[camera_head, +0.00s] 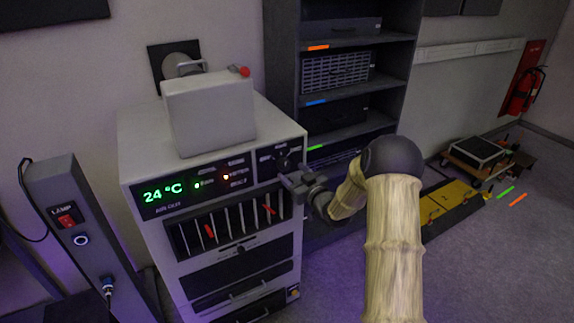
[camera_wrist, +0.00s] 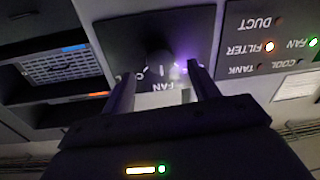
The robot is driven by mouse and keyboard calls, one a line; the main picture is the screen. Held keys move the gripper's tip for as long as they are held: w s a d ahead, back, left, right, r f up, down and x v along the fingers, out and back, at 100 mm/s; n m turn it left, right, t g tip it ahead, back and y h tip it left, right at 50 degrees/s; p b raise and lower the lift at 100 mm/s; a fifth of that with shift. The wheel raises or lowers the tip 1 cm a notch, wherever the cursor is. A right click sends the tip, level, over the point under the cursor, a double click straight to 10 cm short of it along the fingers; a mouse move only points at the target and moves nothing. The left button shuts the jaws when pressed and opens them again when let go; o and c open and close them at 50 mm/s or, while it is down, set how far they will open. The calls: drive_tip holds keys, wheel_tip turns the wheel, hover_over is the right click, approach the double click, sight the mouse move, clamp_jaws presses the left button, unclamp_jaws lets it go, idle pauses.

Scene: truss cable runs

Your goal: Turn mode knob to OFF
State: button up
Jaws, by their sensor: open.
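The mode knob (camera_wrist: 160,66) is dark and round on a black panel in the wrist view, which shows the lettering upside down. It also shows on the cabinet front in the head view (camera_head: 284,160). I see no OFF label. My gripper (camera_wrist: 161,84) is open, one finger on each side of the knob, close to the panel; contact is unclear. It also shows in the head view (camera_head: 291,180).
The cabinet (camera_head: 205,235) has a lit 24 °C display (camera_head: 163,192) and slots with red tabs. A grey box (camera_head: 209,115) stands on top. A lamp post (camera_head: 80,235) is at left, a dark shelf rack (camera_head: 340,75) behind. Floor at right is partly clear.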

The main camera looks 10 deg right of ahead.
sight(286, 167)
drive_tip(key=p+x, duration=0.1)
drive_tip(key=x, duration=0.3)
drive_tip(key=shift+w, duration=0.2)
drive_tip(key=shift+s, duration=0.1)
drive_tip(key=c, duration=1)
drive_tip(key=shift+o, duration=0.2)
